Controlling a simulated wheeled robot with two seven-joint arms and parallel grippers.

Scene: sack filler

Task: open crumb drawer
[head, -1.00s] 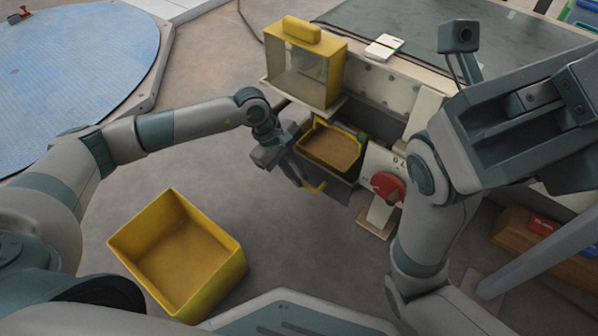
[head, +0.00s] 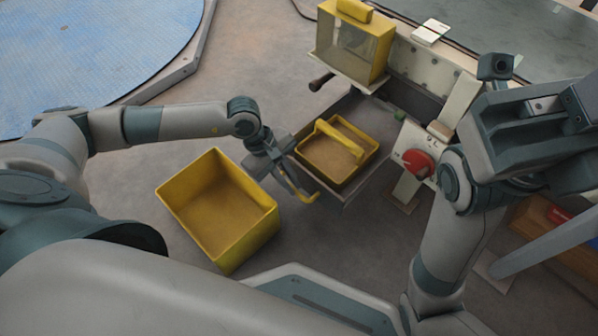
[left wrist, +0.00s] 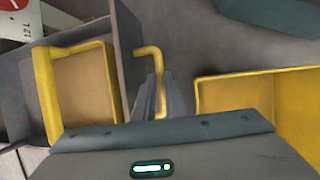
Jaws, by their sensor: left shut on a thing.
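The grey crumb drawer (head: 362,180) stands pulled out from the machine, with a yellow tray (head: 369,164) inside it. The tray has a yellow bar across its top and a brown floor. My left gripper (head: 300,188) is at the drawer's front, shut on its yellow handle (head: 312,199). In the left wrist view the handle (left wrist: 148,51) rises bent from between the fingers (left wrist: 157,103), beside the drawer wall (left wrist: 126,55). My right arm's dark hand (head: 530,120) is raised at the right; its fingertips cannot be made out.
An open yellow bin (head: 245,240) stands on the floor close to the left of my left gripper. A yellow hopper (head: 352,45) with a clear front sits above the drawer. A red knob (head: 418,163) is on the panel to the right.

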